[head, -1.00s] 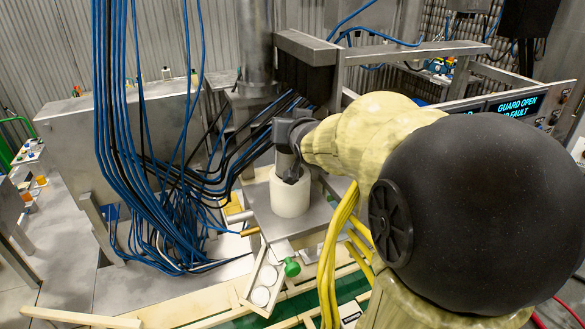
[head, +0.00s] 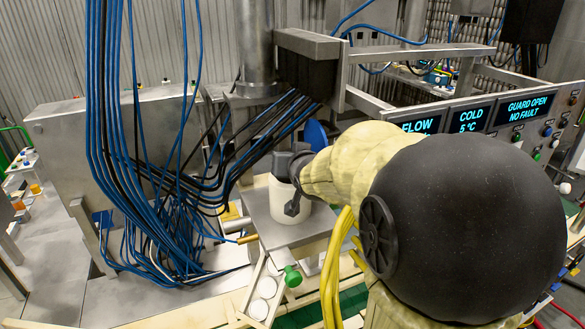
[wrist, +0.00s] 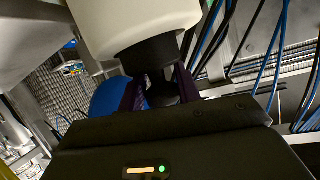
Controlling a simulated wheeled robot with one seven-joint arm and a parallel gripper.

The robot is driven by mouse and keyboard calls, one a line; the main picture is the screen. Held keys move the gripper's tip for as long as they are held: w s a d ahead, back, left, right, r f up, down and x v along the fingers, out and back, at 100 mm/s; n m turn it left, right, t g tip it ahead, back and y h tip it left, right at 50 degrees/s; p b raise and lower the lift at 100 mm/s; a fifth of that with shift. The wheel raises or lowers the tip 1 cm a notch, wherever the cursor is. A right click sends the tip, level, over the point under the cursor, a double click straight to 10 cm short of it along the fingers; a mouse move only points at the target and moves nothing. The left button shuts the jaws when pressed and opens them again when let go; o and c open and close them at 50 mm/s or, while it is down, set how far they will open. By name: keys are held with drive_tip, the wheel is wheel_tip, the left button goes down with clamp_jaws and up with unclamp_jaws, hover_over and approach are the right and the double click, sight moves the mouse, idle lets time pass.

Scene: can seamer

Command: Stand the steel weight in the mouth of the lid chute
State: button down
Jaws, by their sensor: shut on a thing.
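My gripper (wrist: 160,90) is shut on a dark stepped piece (wrist: 148,54) in the wrist view, with one finger on each side. That piece meets the end of a cream cylinder (wrist: 130,18). I cannot tell whether the dark piece is the steel weight or part of the cylinder. In the head view my gripper (head: 288,168) is at the top of the cream cylinder (head: 282,212), which stands upright over a steel plate. My wrist hides part of it. The lid chute (head: 250,293) is a narrow sloping trough holding white round lids, in front of the plate.
A green knob (head: 292,277) sits beside the chute. Thick blue and black cables (head: 165,190) hang close on the left. A blue disc (head: 317,135) is just behind my gripper. The steel plate (head: 305,237) has bare room around the cylinder. Lit panels (head: 467,119) stand at the right.

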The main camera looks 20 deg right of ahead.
drive_tip(key=c, duration=1)
unclamp_jaws()
drive_tip(key=shift+s+a+f, duration=0.15)
drive_tip(key=shift+a+f, duration=0.05)
drive_tip(key=shift+f, duration=0.4)
drive_tip(key=o, duration=0.3)
drive_tip(key=shift+a, duration=0.15)
drive_tip(key=shift+d, duration=0.6)
drive_tip(key=shift+a+r, duration=0.3)
drive_tip(key=shift+a, duration=0.15)
drive_tip(key=shift+s+r, duration=0.2)
drive_tip(key=shift+s, duration=0.2)
drive_tip(key=p+v, duration=0.5)
drive_tip(key=v, duration=0.5)
drive_tip(key=shift+s+r+p, duration=0.25)
drive_tip(key=shift+r+p, duration=0.1)
drive_tip(key=shift+r, duration=0.1)
drive_tip(key=shift+s+f, duration=0.1)
drive_tip(key=shift+s, duration=0.05)
